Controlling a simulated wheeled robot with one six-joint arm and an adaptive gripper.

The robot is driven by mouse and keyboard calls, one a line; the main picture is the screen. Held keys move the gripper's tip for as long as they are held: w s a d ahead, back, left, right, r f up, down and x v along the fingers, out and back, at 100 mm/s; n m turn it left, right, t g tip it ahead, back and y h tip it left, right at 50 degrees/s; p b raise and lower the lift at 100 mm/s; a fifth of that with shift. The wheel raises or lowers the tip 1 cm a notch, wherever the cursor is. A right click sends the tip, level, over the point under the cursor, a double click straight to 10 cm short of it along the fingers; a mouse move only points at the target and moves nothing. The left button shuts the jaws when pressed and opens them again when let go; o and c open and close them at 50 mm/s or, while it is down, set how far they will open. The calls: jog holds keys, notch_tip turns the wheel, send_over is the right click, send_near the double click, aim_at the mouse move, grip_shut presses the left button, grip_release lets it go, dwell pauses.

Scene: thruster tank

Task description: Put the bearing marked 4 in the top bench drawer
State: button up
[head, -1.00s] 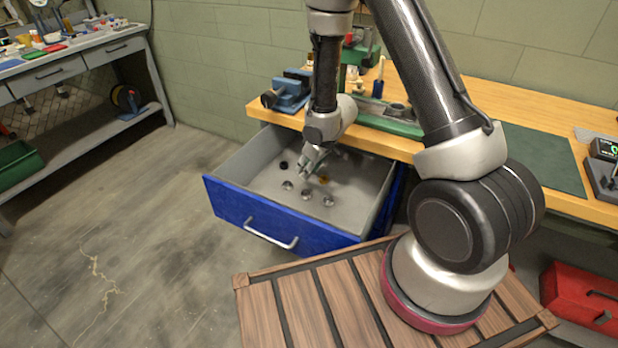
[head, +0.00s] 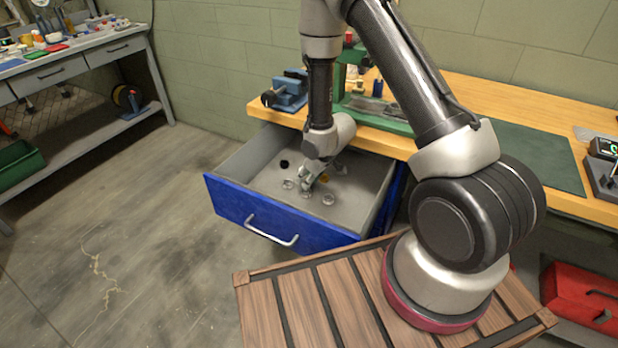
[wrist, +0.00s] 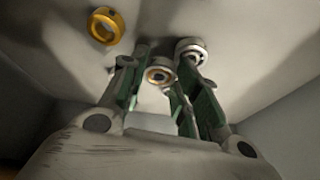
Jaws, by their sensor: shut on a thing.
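The blue-fronted bench drawer (head: 287,234) is pulled open, and my gripper (head: 311,181) is low inside it. In the wrist view my gripper (wrist: 160,88) is shut on a small ring-shaped bearing (wrist: 158,75) with a brownish centre. I cannot read a number on it. Another silver bearing (wrist: 190,48) lies on the drawer floor just past the right finger. In the head view silver bearings lie at the left (head: 288,184) and front right (head: 328,199) of my gripper. My gripper partly hides the drawer floor.
A gold collar (wrist: 105,25) lies in the drawer, and a dark round part (head: 284,163) lies toward its back left. The wooden bench top (head: 480,105) overhangs behind, with a blue vise (head: 290,92). Drawer walls are close around my gripper.

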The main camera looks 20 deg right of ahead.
jog(key=shift+s+f, duration=0.25)
jog(key=shift+f, duration=0.2)
jog(key=o, duration=1.1)
jog(key=shift+f, duration=0.15)
jog(key=shift+w, duration=0.1)
